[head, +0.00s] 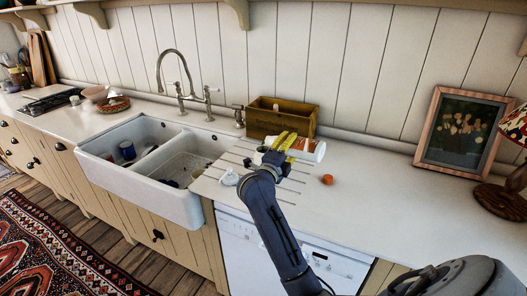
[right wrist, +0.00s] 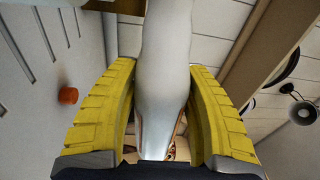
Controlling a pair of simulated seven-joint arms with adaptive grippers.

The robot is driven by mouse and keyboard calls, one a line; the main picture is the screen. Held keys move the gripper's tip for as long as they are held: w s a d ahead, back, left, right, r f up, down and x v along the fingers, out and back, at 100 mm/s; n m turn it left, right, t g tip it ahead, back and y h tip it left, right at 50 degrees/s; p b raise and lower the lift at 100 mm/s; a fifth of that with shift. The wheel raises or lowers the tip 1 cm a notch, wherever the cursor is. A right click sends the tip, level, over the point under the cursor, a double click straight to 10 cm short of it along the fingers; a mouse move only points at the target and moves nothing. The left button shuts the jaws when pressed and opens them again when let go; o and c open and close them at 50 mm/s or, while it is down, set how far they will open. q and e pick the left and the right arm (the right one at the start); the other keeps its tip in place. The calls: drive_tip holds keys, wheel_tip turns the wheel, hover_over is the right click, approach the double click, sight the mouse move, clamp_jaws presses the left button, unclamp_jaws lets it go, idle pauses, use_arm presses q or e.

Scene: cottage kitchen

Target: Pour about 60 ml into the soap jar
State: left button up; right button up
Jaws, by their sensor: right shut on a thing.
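My right gripper (head: 283,144) is shut on a white bottle (head: 309,149) with a coloured label, above the counter by the wooden box. The bottle lies tilted far over, close to level in the head view. In the right wrist view its pale body (right wrist: 165,50) sits between the yellow fingers. An orange cap (head: 327,179) lies on the counter to the right; it also shows in the right wrist view (right wrist: 68,96). A small white object (head: 229,177) stands by the sink's right edge. I cannot tell which thing is the soap jar, or whether liquid flows. My left gripper is out of view.
A wooden box (head: 262,122) stands against the wall behind the gripper. The white double sink (head: 150,190) with its tap (head: 180,75) is to the left. A framed picture (head: 460,132) and a lamp (head: 500,200) stand at the right.

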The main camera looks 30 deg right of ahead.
drive_tip(key=shift+r, duration=0.15)
drive_tip(key=shift+s+d, duration=0.1)
drive_tip(key=shift+s, duration=0.05)
drive_tip(key=shift+s+d+f, duration=0.1)
drive_tip(key=shift+s+f, duration=0.05)
drive_tip(key=shift+f, duration=0.05)
idle(0.3)
drive_tip(key=shift+r+n, duration=0.3)
idle(0.4)
wheel_tip(320, 180, down, 3)
drive_tip(key=m, duration=0.3)
drive_tip(key=shift+s+r+g, duration=0.1)
drive_tip(key=shift+r+g, duration=0.05)
drive_tip(key=shift+g, duration=0.15)
drive_tip(key=shift+m, duration=0.6)
